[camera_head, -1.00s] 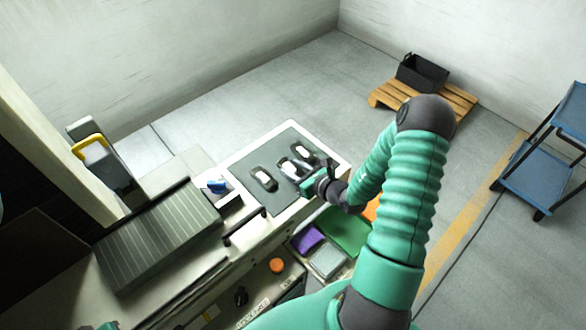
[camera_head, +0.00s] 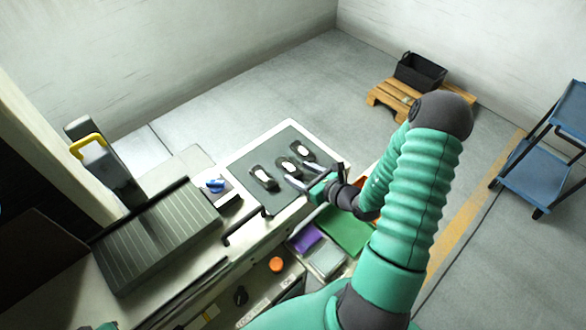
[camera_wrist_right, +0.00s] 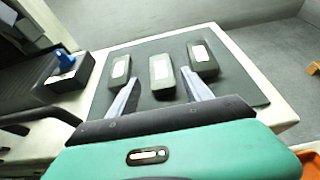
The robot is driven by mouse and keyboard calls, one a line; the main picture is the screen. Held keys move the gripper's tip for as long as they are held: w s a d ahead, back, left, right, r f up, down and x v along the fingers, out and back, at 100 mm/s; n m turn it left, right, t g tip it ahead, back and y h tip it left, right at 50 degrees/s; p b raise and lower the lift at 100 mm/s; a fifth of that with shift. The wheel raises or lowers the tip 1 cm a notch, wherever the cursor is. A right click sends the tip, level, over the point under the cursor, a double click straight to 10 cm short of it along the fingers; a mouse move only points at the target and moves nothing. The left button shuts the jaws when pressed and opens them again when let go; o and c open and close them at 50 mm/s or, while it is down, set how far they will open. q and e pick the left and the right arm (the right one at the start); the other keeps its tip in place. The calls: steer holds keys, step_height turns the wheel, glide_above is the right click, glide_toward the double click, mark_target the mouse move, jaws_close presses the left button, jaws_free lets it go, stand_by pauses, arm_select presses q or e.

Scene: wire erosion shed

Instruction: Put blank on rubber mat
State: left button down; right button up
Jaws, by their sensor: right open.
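The rubber mat (camera_head: 262,153) is a dark grey sheet on the light bench top. Three dark blanks with pale labels lie on it: a left one (camera_head: 264,177), a middle one (camera_head: 285,163) and a right one (camera_head: 303,149). The wrist view shows the left blank (camera_wrist_right: 120,73), middle blank (camera_wrist_right: 161,69) and right blank (camera_wrist_right: 203,58), all apart. My right gripper (camera_head: 305,175) is open and empty at the mat's near edge. In the wrist view its fingers point toward the middle blank, one each side of its near end. My left gripper is not visible.
A black handle (camera_head: 245,226) sticks up at the bench's near edge. Purple (camera_head: 307,238) and green (camera_head: 345,230) bins lie below. A blue cart (camera_head: 540,185) stands far right.

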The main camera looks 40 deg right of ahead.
steer(key=v, duration=0.8)
steer(key=a+n+y, duration=0.1)
steer(key=a+n, duration=0.1)
steer(key=a, duration=0.1)
steer(key=w+a+n+g+y, duration=0.1)
steer(key=a+y, duration=0.1)
steer(key=a, duration=0.1)
steer(key=a+n+y, duration=0.2)
steer(key=a, duration=0.1)
steer(key=shift+w+r+n+g, duration=0.3)
steer(key=shift+g, duration=0.1)
steer(key=s+a+f+n+g+y, duration=0.1)
steer(key=s+a+n+g, duration=0.35)
steer(key=a+n, duration=0.3)
steer(key=s+a+f+n+g, duration=0.1)
steer(key=s+a+n+g, duration=0.4)
steer(key=n, duration=0.4)
steer(key=w+r+n+h, duration=0.4)
steer(key=w+n+h, duration=0.2)
steer(key=n, duration=0.8)
steer(key=shift+w+d, duration=0.25)
steer(key=shift+w, duration=0.1)
